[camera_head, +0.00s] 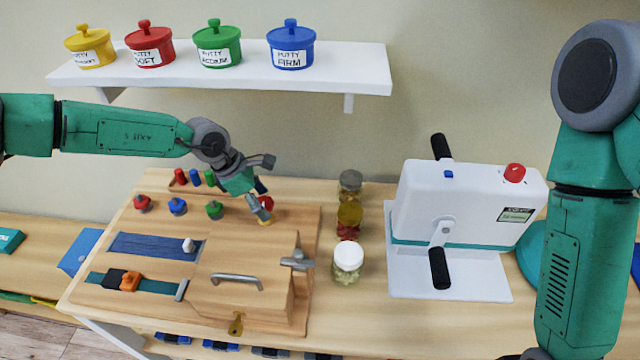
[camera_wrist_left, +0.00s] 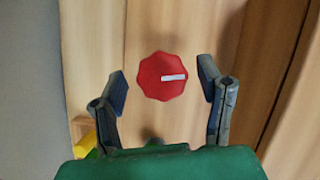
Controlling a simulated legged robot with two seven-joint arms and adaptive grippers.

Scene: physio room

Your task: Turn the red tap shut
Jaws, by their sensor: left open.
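The red tap (camera_wrist_left: 162,77) is a scalloped red knob with a white pointer line lying about level, on a wooden surface in the left wrist view. My left gripper (camera_wrist_left: 163,86) is open, one finger on each side of the knob, with visible gaps. In the head view the left gripper (camera_head: 264,188) is at the back right of a wooden activity board (camera_head: 270,255). Part of the red tap (camera_head: 267,202) shows beside it; the rest is hidden by the fingers. My right arm is at the right, its gripper out of the picture.
Red (camera_head: 142,202), blue (camera_head: 177,206) and green (camera_head: 214,209) knobs are on the board. Several jars, including a white-lidded one (camera_head: 348,262), stand to its right, then a white crank machine (camera_head: 465,205). A shelf (camera_head: 350,75) with putty pots is above.

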